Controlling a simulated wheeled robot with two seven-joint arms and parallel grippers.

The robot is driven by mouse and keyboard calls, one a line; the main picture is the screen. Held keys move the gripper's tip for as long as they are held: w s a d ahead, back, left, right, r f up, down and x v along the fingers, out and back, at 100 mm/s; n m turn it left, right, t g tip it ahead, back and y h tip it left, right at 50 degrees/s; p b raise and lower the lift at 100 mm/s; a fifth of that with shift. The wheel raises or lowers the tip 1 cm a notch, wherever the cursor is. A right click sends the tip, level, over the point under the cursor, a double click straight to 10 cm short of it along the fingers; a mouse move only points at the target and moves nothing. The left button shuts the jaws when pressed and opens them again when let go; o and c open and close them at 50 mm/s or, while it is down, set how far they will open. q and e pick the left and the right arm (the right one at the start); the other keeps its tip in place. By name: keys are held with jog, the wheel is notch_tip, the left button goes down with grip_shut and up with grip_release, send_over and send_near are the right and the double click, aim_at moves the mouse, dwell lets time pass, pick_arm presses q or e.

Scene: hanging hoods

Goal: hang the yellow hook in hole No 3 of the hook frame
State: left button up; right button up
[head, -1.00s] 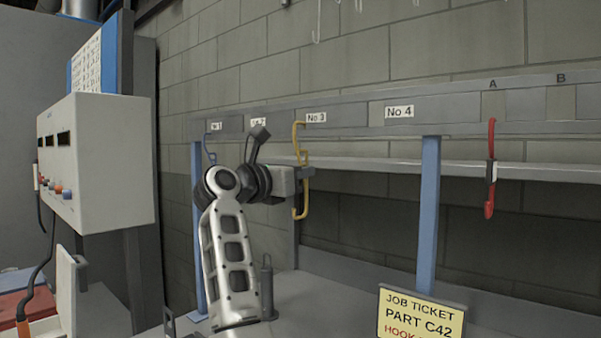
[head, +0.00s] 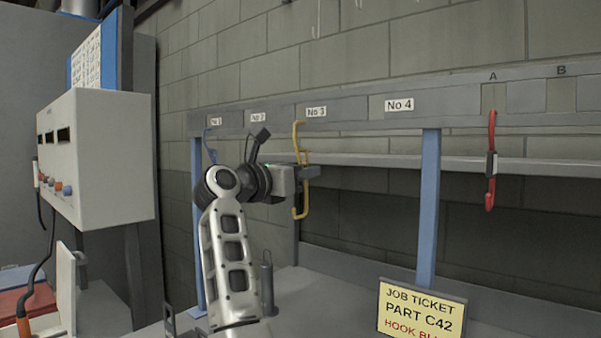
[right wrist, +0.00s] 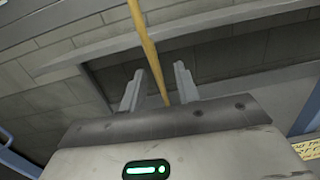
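The yellow hook (head: 298,140) is upright in the head view, its bent top at the hook frame (head: 350,112) just left of the No 3 label (head: 316,111). Whether its tip sits in the hole is too small to tell. My right gripper (head: 308,172) is at the hook's middle. In the right wrist view, the gripper (right wrist: 158,88) has its two fingers apart, with the yellow hook's shank (right wrist: 147,50) passing between them and a gap visible on both sides. My left gripper is not in view.
A blue hook (head: 209,150) hangs near the No 1 label, and a red hook (head: 491,165) hangs below A. A blue post (head: 428,215) stands right of the yellow hook. A job ticket sign (head: 420,312) stands in front. A grey control box (head: 105,160) is at left.

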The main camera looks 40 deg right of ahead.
jog(key=a+f+b, duration=0.1)
jog(key=a+b, duration=0.2)
jog(key=a, duration=1.3)
jog(key=shift+s+f+b, duration=0.15)
jog(key=shift+s+b, duration=0.15)
jog(key=shift+s, duration=0.05)
